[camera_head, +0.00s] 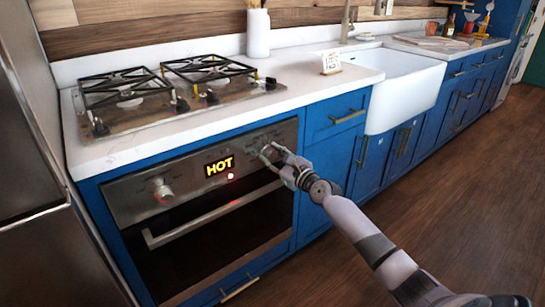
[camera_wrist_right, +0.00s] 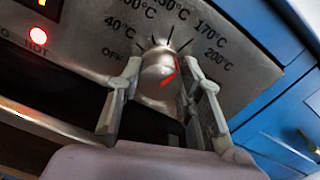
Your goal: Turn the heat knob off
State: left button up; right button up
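The heat knob (camera_wrist_right: 158,72) is a silver dial on the oven panel, ringed by marks from OFF to 200°C. Its red line points up and right, toward the high temperatures. My right gripper (camera_wrist_right: 165,98) is open, its fingers on either side of the knob. The left finger stands apart from the knob; the right finger is close to it, and touching cannot be told. In the head view the right gripper (camera_head: 278,168) is at the right end of the panel and partly hides the knob. A red HOT light (camera_wrist_right: 38,35) is lit. My left gripper is not in view.
The oven display (camera_head: 219,166) reads HOT. A second knob (camera_head: 162,191) is at the panel's left, above the oven handle (camera_head: 205,216). The gas hob (camera_head: 170,92) and white sink (camera_head: 400,85) are on the counter. The wooden floor (camera_head: 455,185) at the right is clear.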

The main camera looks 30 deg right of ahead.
jog(key=c, duration=0.6)
jog(key=shift+n, duration=0.3)
